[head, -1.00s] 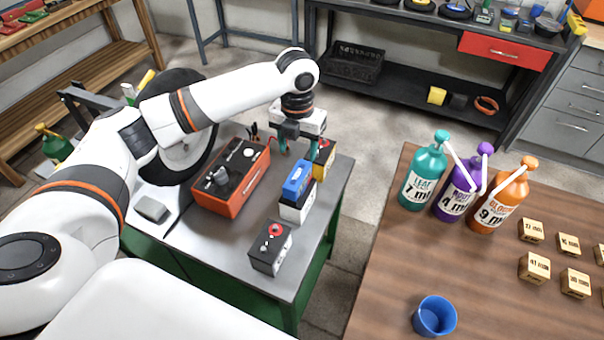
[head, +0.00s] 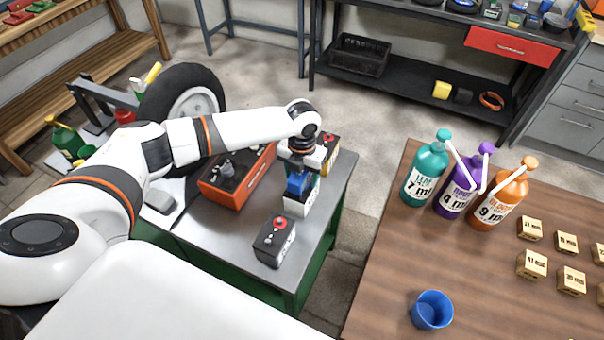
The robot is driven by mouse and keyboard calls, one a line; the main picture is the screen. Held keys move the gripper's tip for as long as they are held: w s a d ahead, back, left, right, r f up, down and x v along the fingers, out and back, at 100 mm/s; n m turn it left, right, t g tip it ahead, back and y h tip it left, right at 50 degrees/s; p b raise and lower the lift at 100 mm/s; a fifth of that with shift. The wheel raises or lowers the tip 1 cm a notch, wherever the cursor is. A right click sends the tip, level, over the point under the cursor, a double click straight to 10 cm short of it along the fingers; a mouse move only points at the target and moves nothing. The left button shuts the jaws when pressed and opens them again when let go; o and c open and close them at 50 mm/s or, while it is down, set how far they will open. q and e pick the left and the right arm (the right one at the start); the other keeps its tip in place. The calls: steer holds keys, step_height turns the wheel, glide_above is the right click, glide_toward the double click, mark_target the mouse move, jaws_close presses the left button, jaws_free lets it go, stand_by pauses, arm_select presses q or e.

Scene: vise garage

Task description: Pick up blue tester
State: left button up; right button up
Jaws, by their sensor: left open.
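The blue tester (head: 298,184) is on a small metal-topped table (head: 222,238) in the head view. It shows as a blue block on top of a white box (head: 296,205). My left gripper (head: 304,172) is open, pointing down right above and around the top of the tester. It hides the tester's upper part, and I cannot tell whether the fingers touch it. My right gripper is out of view.
An orange-red box (head: 230,185) stands left of the tester. A grey box with a red knob (head: 274,241) stands in front, and a yellow-red box (head: 328,150) behind. A wooden table with bottles (head: 425,170) and a blue cup (head: 433,310) is at the right.

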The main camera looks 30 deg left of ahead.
arm_select(q)
steer(key=c, duration=1.3)
steer(key=shift+o, duration=0.2)
step_height(320, 180, up, 10)
steer(key=shift+f+b, duration=0.15)
steer(key=shift+b, duration=0.35)
steer(key=shift+r+p, duration=0.5)
steer(key=shift+r, duration=0.2)
steer(key=shift+r+p, duration=2.45)
steer(key=shift+p, duration=0.75)
